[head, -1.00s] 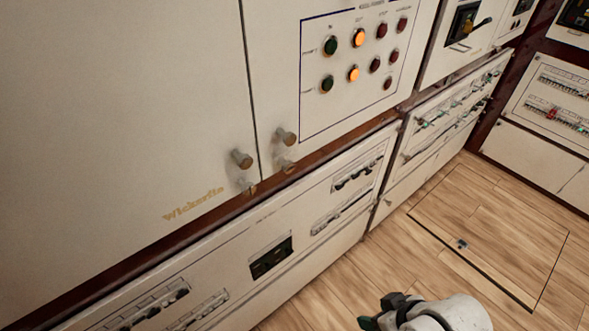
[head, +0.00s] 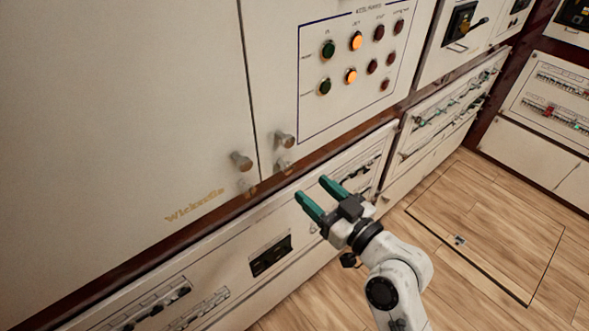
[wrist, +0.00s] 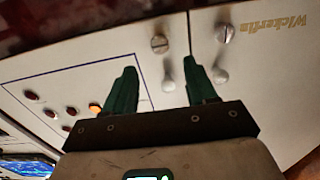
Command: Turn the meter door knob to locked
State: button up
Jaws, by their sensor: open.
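Two round metal knobs sit either side of the seam between two cream cabinet doors. One (head: 284,141) is on the door with the lamp panel, the other (head: 241,161) on the plain "Wickerlin" door. I cannot tell which is the meter door knob. Both show in the wrist view: the lamp-door knob (wrist: 160,44), face-on with a line across it, and the plain-door knob (wrist: 224,33). A pale rounded shape shows below each in the head view. My gripper (head: 312,187), with green fingers, is open and empty, below and right of both knobs, touching neither.
The lamp panel (head: 356,72) has green, orange and dark red lamps. Lower cream cabinets with a dark socket panel (head: 270,256) run below the doors, behind my gripper. Wooden floor (head: 480,230) lies open at right, with a hatch outline.

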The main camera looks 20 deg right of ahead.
aim_at(289, 169)
jog(key=p+x, duration=0.1)
jog(key=x, duration=0.6)
jog(key=shift+w+a, duration=0.1)
jog(key=shift+w, duration=0.05)
jog(key=shift+f, duration=0.1)
jog(key=c, duration=1.1)
